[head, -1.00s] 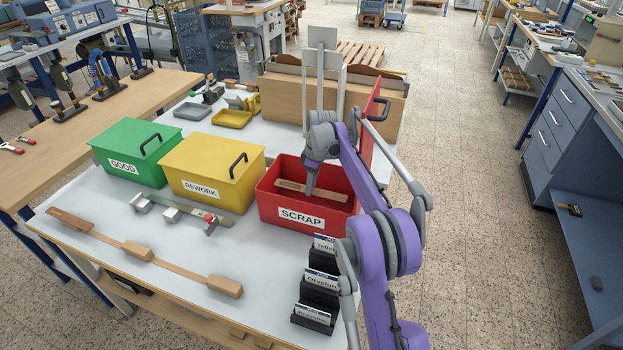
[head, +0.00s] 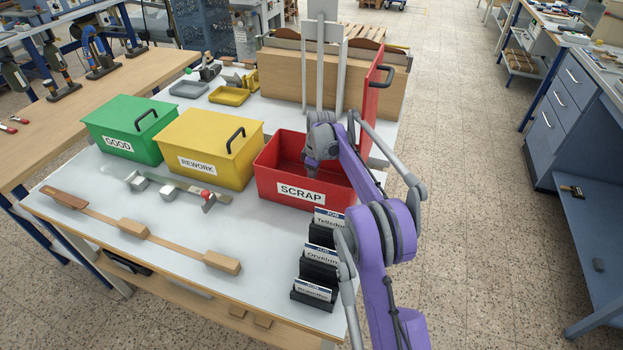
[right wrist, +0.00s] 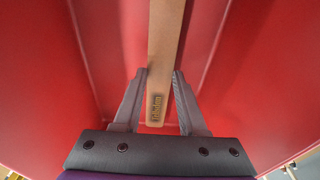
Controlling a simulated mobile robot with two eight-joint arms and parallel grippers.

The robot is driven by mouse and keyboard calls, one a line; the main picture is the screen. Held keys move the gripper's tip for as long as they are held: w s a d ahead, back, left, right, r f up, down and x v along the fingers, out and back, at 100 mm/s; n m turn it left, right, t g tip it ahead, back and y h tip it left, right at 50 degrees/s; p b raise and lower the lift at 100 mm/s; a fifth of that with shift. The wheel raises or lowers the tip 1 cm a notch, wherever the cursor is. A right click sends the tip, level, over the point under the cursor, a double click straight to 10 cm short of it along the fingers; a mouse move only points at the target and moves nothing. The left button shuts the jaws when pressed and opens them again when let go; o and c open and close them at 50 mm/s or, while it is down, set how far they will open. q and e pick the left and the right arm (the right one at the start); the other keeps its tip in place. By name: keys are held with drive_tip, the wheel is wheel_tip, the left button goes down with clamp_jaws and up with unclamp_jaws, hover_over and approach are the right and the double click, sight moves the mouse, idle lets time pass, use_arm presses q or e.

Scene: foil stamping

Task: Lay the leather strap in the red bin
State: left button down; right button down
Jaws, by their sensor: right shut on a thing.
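The red bin (head: 270,183), labelled SCRAP, stands open on the table with its red lid (head: 375,105) raised at the right. My right gripper (head: 309,172) reaches down into it. In the right wrist view my right gripper (right wrist: 160,85) is shut on the leather strap (right wrist: 166,45), a tan strip with a small dark stamp near its close end. Red bin walls surround the strap there. In the head view the front wall hides the strap and the fingertips. I cannot tell whether the strap touches the bin floor. My left gripper is not in view.
The closed yellow REWORK bin (head: 205,150) and green GOOD bin (head: 125,130) stand left of the red bin. A black card rack (head: 320,270) is in front. A wooden bar with blocks (head: 133,228) and a metal gauge (head: 180,188) lie at the front left.

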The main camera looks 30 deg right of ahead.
drive_tip(key=shift+c, duration=1.9)
unclamp_jaws()
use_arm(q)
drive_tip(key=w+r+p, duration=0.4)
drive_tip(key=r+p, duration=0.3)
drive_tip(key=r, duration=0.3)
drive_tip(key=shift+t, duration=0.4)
use_arm(e)
wheel_tip(320, 180, up, 16)
